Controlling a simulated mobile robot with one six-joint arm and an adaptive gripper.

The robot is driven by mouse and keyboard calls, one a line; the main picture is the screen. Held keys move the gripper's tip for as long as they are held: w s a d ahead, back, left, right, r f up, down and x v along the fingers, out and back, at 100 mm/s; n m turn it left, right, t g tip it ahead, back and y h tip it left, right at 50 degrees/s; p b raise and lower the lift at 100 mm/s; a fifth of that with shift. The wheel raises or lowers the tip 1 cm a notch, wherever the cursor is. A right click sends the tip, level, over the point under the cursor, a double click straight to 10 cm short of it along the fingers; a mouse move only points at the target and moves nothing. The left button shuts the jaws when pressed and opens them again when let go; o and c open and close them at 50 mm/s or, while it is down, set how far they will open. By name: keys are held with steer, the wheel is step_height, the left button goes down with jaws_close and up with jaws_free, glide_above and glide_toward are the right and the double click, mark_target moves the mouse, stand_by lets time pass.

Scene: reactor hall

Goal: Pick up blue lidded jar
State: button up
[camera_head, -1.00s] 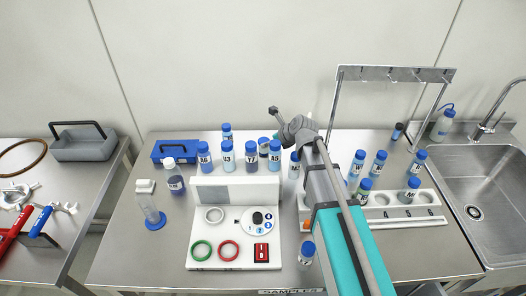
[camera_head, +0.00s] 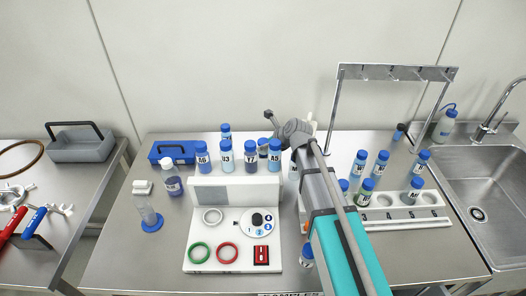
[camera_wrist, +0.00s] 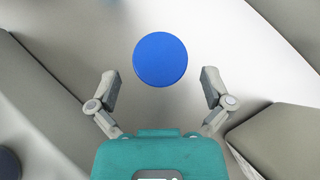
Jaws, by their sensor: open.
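In the wrist view, a round blue lid (camera_wrist: 160,60) shows from above, centred between and slightly ahead of the fingertips; the jar body below it is hidden. My gripper (camera_wrist: 160,80) is open, with one finger on each side of the lid and a gap on both sides. The depth between fingertips and lid is hard to judge. In the head view, several blue-lidded jars stand on the bench, among them a row behind the white panel (camera_head: 228,154). My arm hides part of the bench, and I cannot tell there which jar is under the gripper.
A white numbered rack (camera_head: 405,215) holding jars stands right of my arm, below a metal frame (camera_head: 395,72). A jar (camera_head: 307,254) at the front is partly covered by my arm. A dark lid (camera_wrist: 8,163) shows at the wrist view's edge.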

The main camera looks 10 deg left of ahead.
mark_target(264, 141)
steer(key=shift+b+x, duration=0.7)
steer(key=shift+x, duration=0.65)
steer(key=c, duration=1.3)
steer(key=shift+o, duration=0.2)
steer(key=shift+r, duration=0.1)
step_height(264, 141, up, 10)
steer(key=p, duration=1)
